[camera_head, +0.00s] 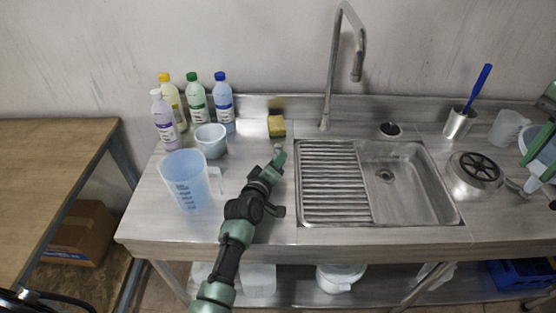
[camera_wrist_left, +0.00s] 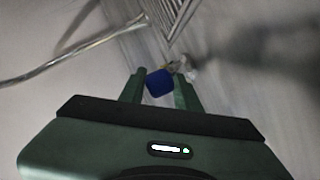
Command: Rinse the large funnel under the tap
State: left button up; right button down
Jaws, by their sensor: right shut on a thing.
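The large funnel (camera_head: 547,154), pale and partly cut off by the right edge, is in my right gripper (camera_head: 537,169), which is shut on it above the worktop's right end. The tall curved tap (camera_head: 335,60) rises behind the steel sink (camera_head: 408,190). My left gripper (camera_head: 279,158) is low over the worktop, just left of the ribbed drainboard. In the left wrist view, its fingers (camera_wrist_left: 160,92) are apart, with a small blue piece (camera_wrist_left: 159,83) between them. I cannot tell whether they touch it.
A sponge (camera_head: 276,127) lies behind my left gripper. A brush cup (camera_head: 457,124), a round steel item (camera_head: 475,167) and a clear jug (camera_head: 506,128) stand right of the sink.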

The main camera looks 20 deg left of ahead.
pick_arm(q)
jog(key=shift+w+d, duration=0.1)
jog(key=shift+w, duration=0.25)
jog(key=shift+w, duration=0.1)
grip_shut()
jog(key=shift+f, duration=0.15)
dwell(1.1)
